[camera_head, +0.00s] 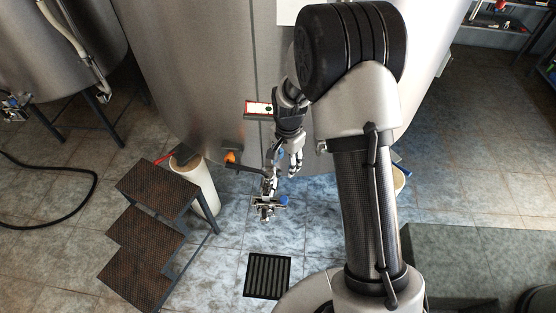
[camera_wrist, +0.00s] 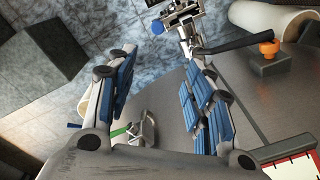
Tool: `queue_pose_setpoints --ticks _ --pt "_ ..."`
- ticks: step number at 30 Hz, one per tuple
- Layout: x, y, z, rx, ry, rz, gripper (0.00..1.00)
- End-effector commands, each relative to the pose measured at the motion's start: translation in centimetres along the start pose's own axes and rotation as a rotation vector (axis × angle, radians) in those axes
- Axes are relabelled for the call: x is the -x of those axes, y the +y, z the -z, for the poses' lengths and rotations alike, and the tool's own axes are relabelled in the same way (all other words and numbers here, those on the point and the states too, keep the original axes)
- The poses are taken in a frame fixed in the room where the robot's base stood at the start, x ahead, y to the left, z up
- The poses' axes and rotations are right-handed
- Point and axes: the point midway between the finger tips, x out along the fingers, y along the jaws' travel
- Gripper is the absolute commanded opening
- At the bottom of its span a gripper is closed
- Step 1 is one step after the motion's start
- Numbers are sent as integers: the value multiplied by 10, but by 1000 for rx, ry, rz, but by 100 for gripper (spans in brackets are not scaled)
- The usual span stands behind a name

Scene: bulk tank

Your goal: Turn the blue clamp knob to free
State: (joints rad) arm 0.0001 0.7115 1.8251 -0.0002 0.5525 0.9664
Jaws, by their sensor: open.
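The blue clamp knob (camera_head: 283,201) is on the side of a metal fitting (camera_head: 266,206) low in front of the steel tank (camera_head: 215,70). The blue knob also shows at the top of the wrist view (camera_wrist: 156,27), beside the metal fitting (camera_wrist: 185,18). My gripper (camera_head: 294,170) is above the knob in the head view, pointing down, close to the tank's front. In the wrist view my gripper (camera_wrist: 162,62) has its two blue-padded fingers apart with nothing between them. The knob lies beyond the fingertips and is not touched.
An orange knob (camera_head: 231,157) on a dark bracket sits left of the fitting. Dark steps (camera_head: 145,235) and a pale roll-shaped object (camera_head: 195,182) stand to the left. A drain grate (camera_head: 267,275) lies on the tiled floor. A red-edged panel (camera_head: 259,109) is on the tank.

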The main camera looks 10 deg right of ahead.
Motion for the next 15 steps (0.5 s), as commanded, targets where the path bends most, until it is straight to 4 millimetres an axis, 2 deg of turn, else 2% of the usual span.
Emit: queue_pose_setpoints --ticks 1,4,15 --pt "-14 0 0 -33 -12 -18 47" --pt "-38 -1 1 -89 -21 -33 47" --pt "-88 1 -1 -135 -28 -47 47"
